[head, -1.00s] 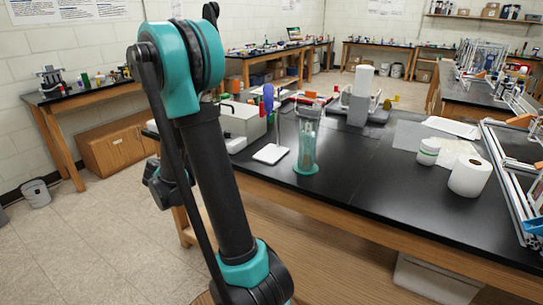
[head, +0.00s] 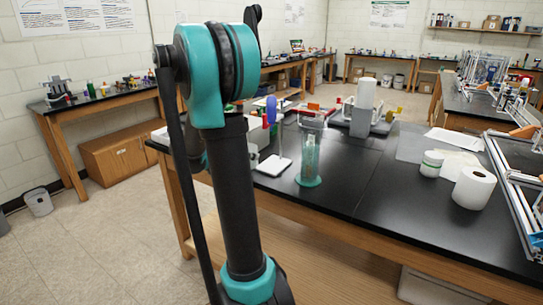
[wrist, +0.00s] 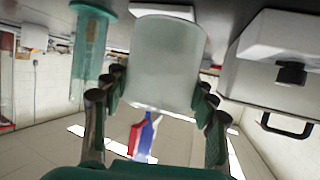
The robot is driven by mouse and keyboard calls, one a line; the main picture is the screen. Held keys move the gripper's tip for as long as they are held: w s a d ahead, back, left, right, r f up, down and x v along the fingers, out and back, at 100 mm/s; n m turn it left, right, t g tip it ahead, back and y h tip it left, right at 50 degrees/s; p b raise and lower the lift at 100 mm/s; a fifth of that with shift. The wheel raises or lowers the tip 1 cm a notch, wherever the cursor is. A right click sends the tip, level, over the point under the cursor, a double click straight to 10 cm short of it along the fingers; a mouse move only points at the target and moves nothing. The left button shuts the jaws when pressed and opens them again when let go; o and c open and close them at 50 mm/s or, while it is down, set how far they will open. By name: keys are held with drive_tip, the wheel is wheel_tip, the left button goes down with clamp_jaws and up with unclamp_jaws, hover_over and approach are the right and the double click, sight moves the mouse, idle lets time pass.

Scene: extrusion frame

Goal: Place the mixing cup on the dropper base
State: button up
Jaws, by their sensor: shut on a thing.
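The mixing cup (wrist: 165,65) is a frosted, translucent cup in the middle of the wrist view. My gripper (wrist: 160,103) is shut on it, with dark fingers on both sides. The dropper base (head: 273,165) is a white plate on the black table, with a thin post and a blue part above it in the head view. A strip of white plate (wrist: 162,11) shows past the cup in the wrist view, with red and blue parts (wrist: 145,133) below in the picture. The cup and gripper are hidden behind my arm in the head view.
A clear cylinder with a teal foot (head: 309,155) stands right of the dropper base. A pale box with a dark knob (wrist: 270,80) is at the right of the wrist view.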

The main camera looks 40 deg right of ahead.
drive_tip(key=d, duration=1)
drive_tip(key=shift+d, duration=0.3)
drive_tip(key=shift+d+f, duration=0.1)
drive_tip(key=shift+d, duration=0.25)
drive_tip(key=shift+a+f, duration=0.1)
drive_tip(key=shift+f, duration=1.55)
drive_tip(key=shift+f, duration=0.1)
drive_tip(key=o, duration=1)
